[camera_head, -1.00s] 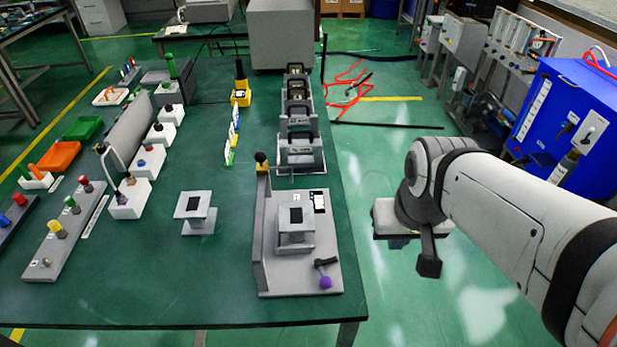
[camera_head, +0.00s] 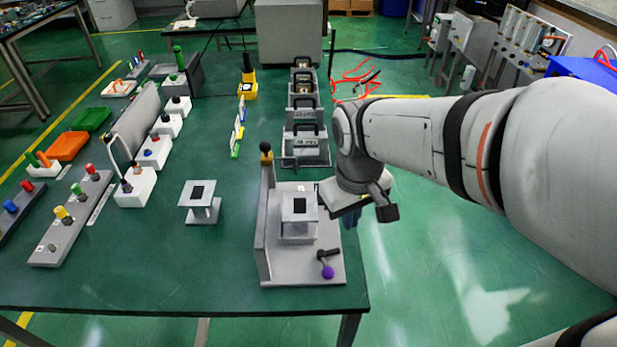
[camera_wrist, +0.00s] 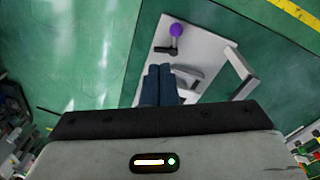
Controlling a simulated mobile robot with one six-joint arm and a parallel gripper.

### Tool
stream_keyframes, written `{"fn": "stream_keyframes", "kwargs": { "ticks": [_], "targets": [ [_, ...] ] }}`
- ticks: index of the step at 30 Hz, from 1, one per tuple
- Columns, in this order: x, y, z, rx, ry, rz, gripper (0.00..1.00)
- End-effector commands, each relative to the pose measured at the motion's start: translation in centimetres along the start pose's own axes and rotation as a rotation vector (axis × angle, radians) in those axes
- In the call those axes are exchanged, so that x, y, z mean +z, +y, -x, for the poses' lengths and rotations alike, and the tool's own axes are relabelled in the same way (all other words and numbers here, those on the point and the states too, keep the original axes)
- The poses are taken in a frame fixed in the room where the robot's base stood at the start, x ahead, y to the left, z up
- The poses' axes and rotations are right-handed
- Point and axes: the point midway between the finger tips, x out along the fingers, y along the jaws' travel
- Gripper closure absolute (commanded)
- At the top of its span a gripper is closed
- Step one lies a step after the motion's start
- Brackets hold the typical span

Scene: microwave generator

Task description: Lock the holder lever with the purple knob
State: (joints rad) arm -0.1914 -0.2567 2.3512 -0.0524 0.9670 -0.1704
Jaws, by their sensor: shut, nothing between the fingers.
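The holder (camera_head: 332,271) is a grey plate with an upright wall on its left side, at the front right of the green table. A grey stand with a dark square on top sits on it. The lever (camera_head: 327,254) is black and ends in a purple knob (camera_head: 327,272) near the plate's front right corner. In the wrist view the purple knob (camera_wrist: 176,30) is beyond my gripper's fingertips. My gripper (camera_wrist: 160,69) is shut and empty, its dark blue fingers together, apart from the knob. In the head view it hangs by the holder's right edge, mostly hidden by my wrist.
A second grey stand (camera_head: 200,200) is left of the holder. A row of grey fixtures (camera_head: 305,115) with black handles is behind it. A yellow-black tool (camera_head: 248,80) stands further back. The front middle of the table is clear.

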Motion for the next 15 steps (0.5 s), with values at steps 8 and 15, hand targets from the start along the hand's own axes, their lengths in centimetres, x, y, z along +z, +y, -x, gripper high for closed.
{"fn": "stream_keyframes", "kwargs": {
  "ticks": [8, 15],
  "targets": [
    [-6.7, -5.9, -6.0, -0.002, -0.191, 0.494, 1.0],
    [-8.8, -8.8, -8.4, -0.001, -0.264, 0.686, 1.0]
  ]
}}
